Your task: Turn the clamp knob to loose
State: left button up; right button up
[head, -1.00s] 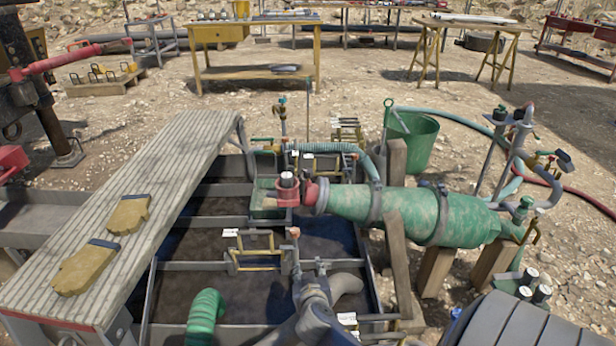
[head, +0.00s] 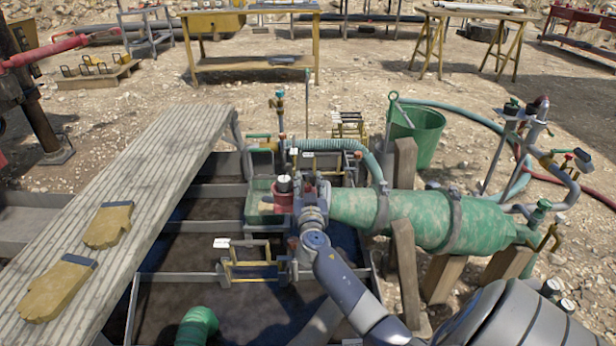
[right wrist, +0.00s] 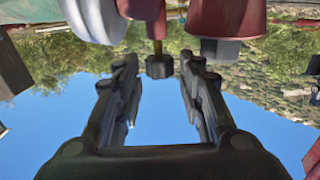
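The dark knob (right wrist: 159,67) shows in the right wrist view, on a short brass stem under red metal parts. I take it for the clamp knob; I cannot pick it out in the head view. My right gripper (right wrist: 158,82) is open, with its two dark fingers apart on either side of the knob and a gap on each side. In the head view my right gripper (head: 308,190) is beside the red fitting (head: 284,188) at the narrow end of the green pump body (head: 420,220), hiding part of that joint. My left gripper is not in view.
A white rounded part (right wrist: 92,18) and a red cup-shaped part (right wrist: 228,25) flank the knob closely. A slatted plank (head: 150,180) with two gloves (head: 108,225) lies left of the tank. A yellow bracket (head: 250,262) stands in front of the fitting.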

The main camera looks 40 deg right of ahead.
aim_at(308, 179)
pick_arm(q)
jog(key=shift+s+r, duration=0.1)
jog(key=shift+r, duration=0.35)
pick_arm(e)
jog(key=shift+x, duration=1.9)
jog(key=shift+c, duration=0.2)
jog(key=c, duration=0.7)
jog(key=shift+c, duration=0.2)
